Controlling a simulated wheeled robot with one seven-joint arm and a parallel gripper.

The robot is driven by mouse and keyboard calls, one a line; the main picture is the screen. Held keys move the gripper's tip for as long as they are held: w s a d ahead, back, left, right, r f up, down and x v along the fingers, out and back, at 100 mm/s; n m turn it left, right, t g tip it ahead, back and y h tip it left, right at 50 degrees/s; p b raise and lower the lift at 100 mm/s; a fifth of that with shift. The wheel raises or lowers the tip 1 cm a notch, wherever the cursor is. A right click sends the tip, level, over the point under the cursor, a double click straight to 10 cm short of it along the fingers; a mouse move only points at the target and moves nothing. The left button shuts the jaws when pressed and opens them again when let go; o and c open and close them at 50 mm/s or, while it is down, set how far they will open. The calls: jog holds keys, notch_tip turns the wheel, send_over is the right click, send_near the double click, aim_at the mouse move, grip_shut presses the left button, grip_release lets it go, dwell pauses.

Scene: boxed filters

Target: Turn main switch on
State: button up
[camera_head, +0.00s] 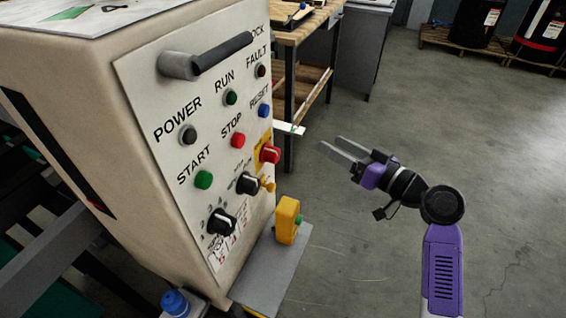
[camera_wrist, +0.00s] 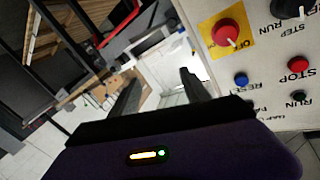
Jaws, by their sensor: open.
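The main switch (camera_head: 270,153), a red rotary knob on a yellow plate, is at the right edge of the control panel (camera_head: 155,75). The red knob (camera_wrist: 228,33) also shows at the upper right of the wrist view, with a white mark on it and lettering like "OFF" beside it. I cannot tell its setting for certain. My gripper (camera_head: 330,143) is open and empty, to the right of the switch and apart from it. In the wrist view my open fingers (camera_wrist: 160,80) lie left of and below the knob.
Near the switch are a blue RESET button (camera_head: 264,110), a red STOP button (camera_head: 238,140) and a black selector (camera_head: 249,183). A bar handle (camera_head: 222,52) juts from the panel top.

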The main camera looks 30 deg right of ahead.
jog(key=a+r+n+y, duration=0.1)
jog(key=a+n+y, duration=0.1)
jog(key=n+y, duration=0.1)
jog(key=n+g+y, duration=0.4)
send_near(278, 157)
jog(key=a, duration=0.1)
jog(key=shift+w+d+p+x, duration=0.1)
jog(key=shift+p+x, duration=0.4)
jog(key=shift+x, duration=1.55)
jog(key=shift+w+d+p+x, duration=0.1)
jog(key=shift+p+x, duration=0.35)
jog(key=shift+x, duration=1.6)
grip_shut()
